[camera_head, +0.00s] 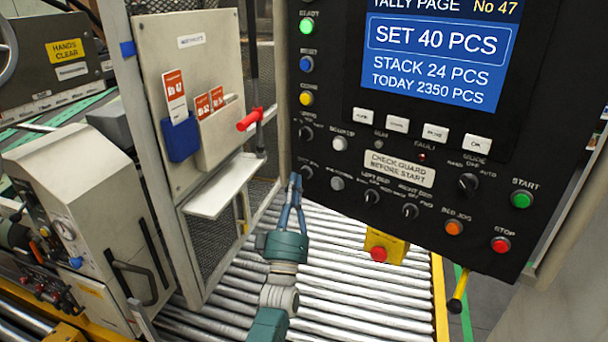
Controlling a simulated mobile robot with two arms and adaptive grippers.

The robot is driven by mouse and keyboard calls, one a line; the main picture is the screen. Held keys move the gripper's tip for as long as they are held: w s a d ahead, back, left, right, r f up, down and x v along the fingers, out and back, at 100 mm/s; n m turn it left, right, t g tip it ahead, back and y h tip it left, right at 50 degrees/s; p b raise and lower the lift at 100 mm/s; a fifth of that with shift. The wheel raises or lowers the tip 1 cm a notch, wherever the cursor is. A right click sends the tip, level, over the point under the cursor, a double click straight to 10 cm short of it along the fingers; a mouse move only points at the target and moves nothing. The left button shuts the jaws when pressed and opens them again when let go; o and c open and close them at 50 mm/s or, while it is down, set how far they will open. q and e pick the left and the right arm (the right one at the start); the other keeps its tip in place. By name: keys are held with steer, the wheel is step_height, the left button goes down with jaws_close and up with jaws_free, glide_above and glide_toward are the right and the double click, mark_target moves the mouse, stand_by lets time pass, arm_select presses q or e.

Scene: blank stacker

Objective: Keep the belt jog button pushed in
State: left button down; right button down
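The black control panel (440,215) carries several buttons and knobs. A small dark round control (306,172) sits at its lower left edge, under a label too small to read for sure. An orange button (454,228) at the lower right has a label that looks like "BED JOG". I cannot tell for sure which control is the belt jog button. My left gripper (295,180) points up at the panel's lower left edge, its blue fingers together and empty. Its tips are just left of the dark control; contact or pressing cannot be told. My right gripper is out of view.
Metal rollers (330,245) run below the panel. A yellow box with a red button (379,254) hangs under it. A cream board with a shelf (225,188) and a red handle (249,119) stand left of the gripper. A screen (440,50) fills the panel's top.

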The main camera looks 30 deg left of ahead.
arm_select(q)
steer(key=shift+w, duration=0.2)
stand_by(0.6)
steer(key=shift+w+b, duration=0.25)
steer(key=shift+b, duration=0.05)
steer(key=shift+w, duration=0.35)
stand_by(0.6)
steer(key=shift+d, duration=0.1)
stand_by(2.3)
steer(key=shift+s, duration=0.8)
steer(key=shift+s, duration=0.1)
steer(key=s+p, duration=0.1)
steer(key=s, duration=0.2)
steer(key=s+p, duration=0.1)
steer(key=shift+s+a+p, duration=0.3)
steer(key=shift+s+a, duration=0.05)
steer(key=shift+s, duration=0.05)
